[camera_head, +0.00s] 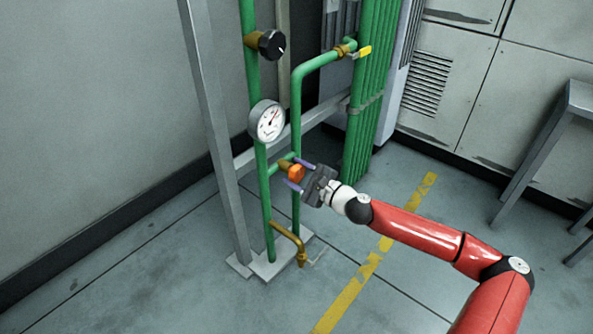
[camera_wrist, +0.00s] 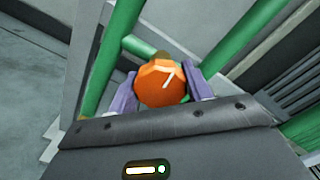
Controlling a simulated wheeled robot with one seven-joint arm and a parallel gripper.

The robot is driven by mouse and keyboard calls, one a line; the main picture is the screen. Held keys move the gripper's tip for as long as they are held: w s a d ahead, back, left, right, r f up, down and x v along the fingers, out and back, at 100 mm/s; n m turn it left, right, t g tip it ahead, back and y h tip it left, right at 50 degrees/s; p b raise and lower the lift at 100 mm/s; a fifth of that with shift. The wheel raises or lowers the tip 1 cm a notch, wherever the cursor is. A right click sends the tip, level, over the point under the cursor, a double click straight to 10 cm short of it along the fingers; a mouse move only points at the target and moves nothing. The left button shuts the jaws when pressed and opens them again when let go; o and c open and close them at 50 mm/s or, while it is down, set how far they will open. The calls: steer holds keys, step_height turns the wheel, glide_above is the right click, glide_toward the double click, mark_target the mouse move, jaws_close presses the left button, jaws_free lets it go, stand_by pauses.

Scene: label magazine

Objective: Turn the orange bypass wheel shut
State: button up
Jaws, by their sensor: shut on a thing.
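The orange bypass wheel (camera_head: 296,173) sits on a short green cross pipe low on the pipe stand, with a brass valve body (camera_head: 285,165) behind it. My gripper (camera_head: 298,174) reaches in from the right. Its two purple-grey fingers stand on either side of the wheel, and it is shut on the wheel, as the wrist view (camera_wrist: 162,92) also shows.
A round gauge (camera_head: 267,121) is on the left green pipe above the wheel. Higher up are a black knob (camera_head: 271,44) and a yellow lever (camera_head: 365,52). A brass drain pipe (camera_head: 289,238) is below. A grey table (camera_head: 575,105) stands at the right.

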steer(key=shift+m, duration=0.9)
steer(key=o, duration=1)
steer(key=shift+c, duration=0.2)
steer(key=shift+d, duration=0.1)
steer(key=v, duration=0.7)
steer(key=shift+s+d+p, duration=0.25)
steer(key=shift+p, duration=0.1)
